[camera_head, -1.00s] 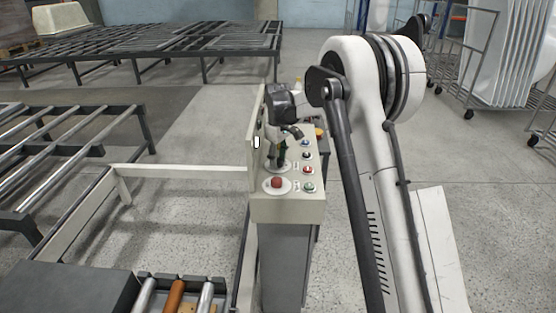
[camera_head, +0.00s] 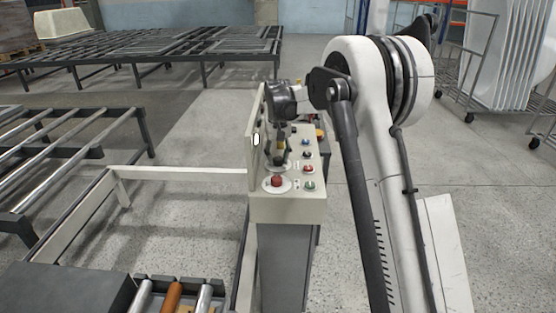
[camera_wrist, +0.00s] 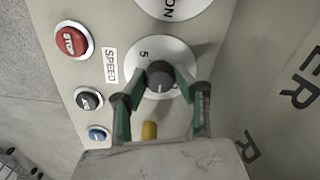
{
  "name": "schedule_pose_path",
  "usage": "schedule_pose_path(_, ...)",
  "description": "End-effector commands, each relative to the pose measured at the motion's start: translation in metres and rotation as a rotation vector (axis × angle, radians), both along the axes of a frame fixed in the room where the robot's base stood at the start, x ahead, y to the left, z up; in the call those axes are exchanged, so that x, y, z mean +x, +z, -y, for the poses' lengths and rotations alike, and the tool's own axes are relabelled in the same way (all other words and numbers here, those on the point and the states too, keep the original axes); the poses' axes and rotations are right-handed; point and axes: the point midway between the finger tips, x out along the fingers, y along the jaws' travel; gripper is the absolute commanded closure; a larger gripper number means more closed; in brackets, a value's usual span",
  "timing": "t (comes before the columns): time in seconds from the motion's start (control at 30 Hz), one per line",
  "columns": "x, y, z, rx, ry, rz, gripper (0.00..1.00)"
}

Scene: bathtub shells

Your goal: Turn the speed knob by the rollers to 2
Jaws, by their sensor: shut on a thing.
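The speed knob (camera_wrist: 161,75) is a dark round knob with a light pointer line, on a white dial plate (camera_wrist: 178,49) in the wrist view. The word SPEED is printed beside it, and a digit that looks like 5 shows on the dial. My gripper (camera_wrist: 160,88) has its green-padded fingers on both sides of the knob and is shut on it. In the head view my gripper (camera_head: 281,158) points down at the control box (camera_head: 262,208). The knob is mostly hidden there, and the other dial digits cannot be read.
A red mushroom button (camera_head: 276,181) stands just in front of the gripper. A red STOP button (camera_wrist: 72,40), a black knob (camera_wrist: 88,98) and a blue button (camera_wrist: 98,134) line the panel. An upright plate (camera_head: 252,150) borders the box at left. Rollers (camera_head: 172,296) lie at the lower left.

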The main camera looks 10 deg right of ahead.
Motion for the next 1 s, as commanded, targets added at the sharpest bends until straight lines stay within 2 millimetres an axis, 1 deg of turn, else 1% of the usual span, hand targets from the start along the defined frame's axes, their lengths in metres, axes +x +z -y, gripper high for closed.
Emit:
schedule_pose_path(0.23, 0.0003, 0.0002, 0.0, 0.0, -0.058, 0.001, 0.98)
schedule_pose_path(0.67, 0.0003, 0.0005, 0.0, 0.0, -0.066, 0.001, 0.98)
schedule_pose_path(0.7, 0.0004, 0.0005, 0.0, 0.0, -0.066, 0.001, 0.68)
schedule_pose_path(0.8, 0.0003, 0.0004, 0.0, 0.0, -0.066, 0.001, 0.54)
schedule_pose_path(1.0, 0.0001, 0.0002, 0.0, 0.0, -0.066, 0.0, 0.53)
